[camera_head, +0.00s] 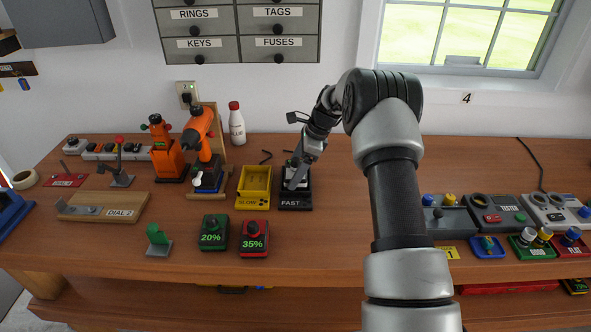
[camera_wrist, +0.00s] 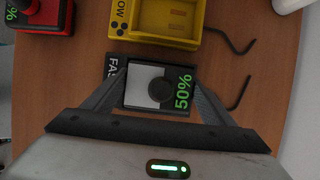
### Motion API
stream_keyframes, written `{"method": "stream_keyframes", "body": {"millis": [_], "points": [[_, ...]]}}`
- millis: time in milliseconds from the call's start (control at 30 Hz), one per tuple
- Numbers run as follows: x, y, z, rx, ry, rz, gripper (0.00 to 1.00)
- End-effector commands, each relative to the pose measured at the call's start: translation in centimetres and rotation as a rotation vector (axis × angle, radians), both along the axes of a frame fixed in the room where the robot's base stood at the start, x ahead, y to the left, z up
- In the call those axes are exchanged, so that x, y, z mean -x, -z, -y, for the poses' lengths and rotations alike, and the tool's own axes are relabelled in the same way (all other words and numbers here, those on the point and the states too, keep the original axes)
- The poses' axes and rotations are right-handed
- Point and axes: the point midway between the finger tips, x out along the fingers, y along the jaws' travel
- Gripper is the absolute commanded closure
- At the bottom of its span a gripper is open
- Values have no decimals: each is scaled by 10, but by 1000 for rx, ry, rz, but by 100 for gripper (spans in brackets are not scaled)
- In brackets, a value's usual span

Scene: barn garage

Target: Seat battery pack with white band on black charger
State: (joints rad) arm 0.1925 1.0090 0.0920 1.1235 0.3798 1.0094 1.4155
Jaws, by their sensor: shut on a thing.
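The battery pack with the white band (camera_wrist: 143,84) has a dark round knob and a green 50% readout. My gripper (camera_wrist: 160,78) is shut on it, one finger on each side. The pack is over the black charger marked FAST (camera_head: 295,204), within its outline in the wrist view (camera_wrist: 113,68). I cannot tell whether it rests fully down in the bay. In the head view my gripper (camera_head: 298,168) points down at the charger and hides much of the pack.
The yellow SLOW charger (camera_head: 254,187) stands empty just left of the black one. Green 20% (camera_head: 215,232) and red 35% (camera_head: 254,238) packs stand in front. An orange drill (camera_head: 201,140) is at left, a white bottle (camera_head: 237,125) behind. Testers (camera_head: 497,215) are at right.

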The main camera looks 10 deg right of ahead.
Motion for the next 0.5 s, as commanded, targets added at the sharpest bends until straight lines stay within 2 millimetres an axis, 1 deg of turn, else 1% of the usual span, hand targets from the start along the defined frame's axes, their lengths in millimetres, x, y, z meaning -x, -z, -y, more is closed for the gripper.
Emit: {"method": "stream_keyframes", "body": {"millis": [33,333,367,400,467,500], "points": [[7,22,2,10,-5,-20,56],[7,22,3,11,-5,-20,56],[7,22,3,11,-5,-20,19],[7,22,3,12,-4,-19,12],[7,22,3,12,-4,-19,2],[7,22,3,11,-5,-20,0]]}}
